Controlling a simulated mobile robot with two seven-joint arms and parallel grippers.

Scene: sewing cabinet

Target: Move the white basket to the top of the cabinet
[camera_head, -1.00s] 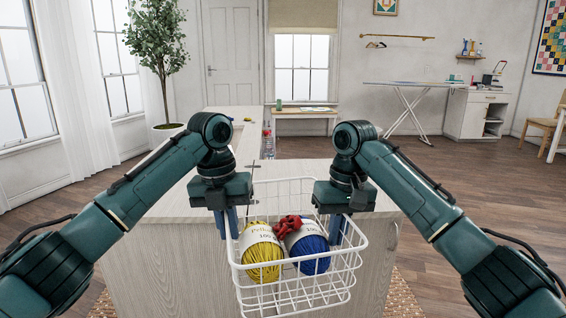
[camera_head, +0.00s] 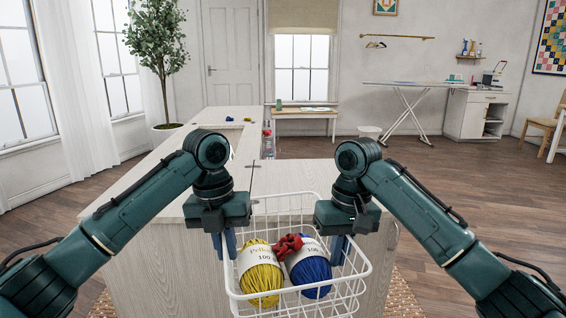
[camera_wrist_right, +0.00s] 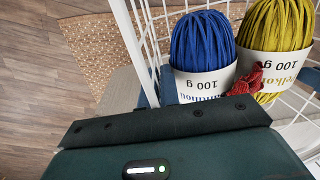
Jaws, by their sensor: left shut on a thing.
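The white wire basket (camera_head: 352,272) is at the bottom centre of the head view, in front of the cabinet (camera_head: 150,245). It holds a yellow yarn ball (camera_head: 260,275), a blue yarn ball (camera_head: 309,270) and a small red item (camera_head: 288,246). The blue ball also shows in the right wrist view (camera_wrist_right: 203,45). My left gripper (camera_head: 226,245) is shut on the basket's left rim. My right gripper (camera_head: 341,249) is at the right rim, its fingers close on either side of the wire, and looks shut on it. The basket's underside is out of view.
The pale cabinet top (camera_head: 178,200) runs away to the back, with small blue and yellow items (camera_head: 238,119) at its far end. Bottles (camera_head: 267,145) stand near its inner edge. A woven rug (camera_wrist_right: 105,45) lies on the floor below.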

